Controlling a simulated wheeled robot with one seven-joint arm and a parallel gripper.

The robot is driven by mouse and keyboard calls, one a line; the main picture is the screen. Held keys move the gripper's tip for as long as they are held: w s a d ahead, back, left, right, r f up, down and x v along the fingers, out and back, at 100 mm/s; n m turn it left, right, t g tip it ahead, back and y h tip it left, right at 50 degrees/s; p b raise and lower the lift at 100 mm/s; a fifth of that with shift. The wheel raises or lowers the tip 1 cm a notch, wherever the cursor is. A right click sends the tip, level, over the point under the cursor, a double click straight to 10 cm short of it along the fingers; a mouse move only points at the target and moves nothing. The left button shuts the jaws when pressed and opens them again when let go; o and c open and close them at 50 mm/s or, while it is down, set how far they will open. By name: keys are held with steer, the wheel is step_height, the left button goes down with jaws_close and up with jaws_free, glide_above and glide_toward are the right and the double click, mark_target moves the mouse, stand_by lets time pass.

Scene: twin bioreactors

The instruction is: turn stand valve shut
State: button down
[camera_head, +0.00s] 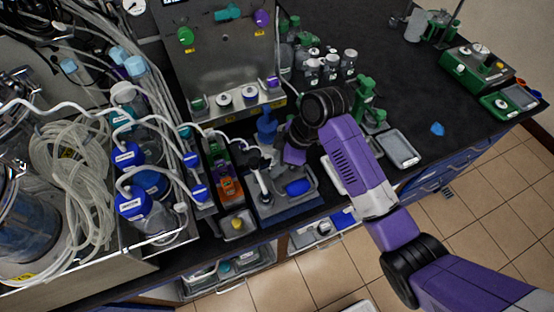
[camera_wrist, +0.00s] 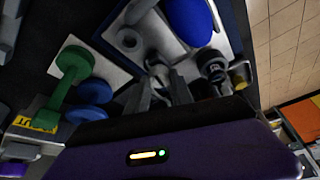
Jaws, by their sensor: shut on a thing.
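My gripper (camera_wrist: 159,90) points down at a small stand on the bench, and its two grey fingers are closed around a small grey part (camera_wrist: 158,70). This part is probably the stand valve's handle, but most of it is hidden by the fingers. In the head view my wrist covers much of this spot, and the fingertips cannot be made out. The stand's grey tray (camera_head: 283,206) holds a blue oval piece (camera_head: 298,187), which also shows in the wrist view (camera_wrist: 190,20). A white upright tube (camera_head: 263,184) stands left of it.
A blue pump-like bottle (camera_head: 266,122) stands close behind my gripper. Bottles with blue caps (camera_head: 131,203) and loose tubing crowd the left. A green stand (camera_head: 366,100) and a grey tray (camera_head: 398,149) are to the right.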

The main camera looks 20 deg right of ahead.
steer(key=m+p, duration=0.1)
steer(key=m, duration=0.1)
steer(key=m+t, duration=0.1)
steer(key=shift+s+a+r+m+h+p, duration=0.1)
steer(key=shift+s+a+m+h+p, duration=0.05)
steer(key=shift+m+h+p, duration=0.2)
steer(key=m+t+h, duration=0.1)
steer(key=m, duration=0.2)
steer(key=shift+m, duration=0.35)
steer(key=m+h, duration=0.1)
steer(key=m, duration=0.1)
steer(key=m+h, duration=0.1)
steer(key=m, duration=0.1)
steer(key=shift+a+t, duration=0.15)
steer(key=shift+t, duration=0.15)
steer(key=shift+m+h, duration=0.75)
steer(key=shift+m, duration=1.35)
steer(key=c, duration=1.1)
jaws_free()
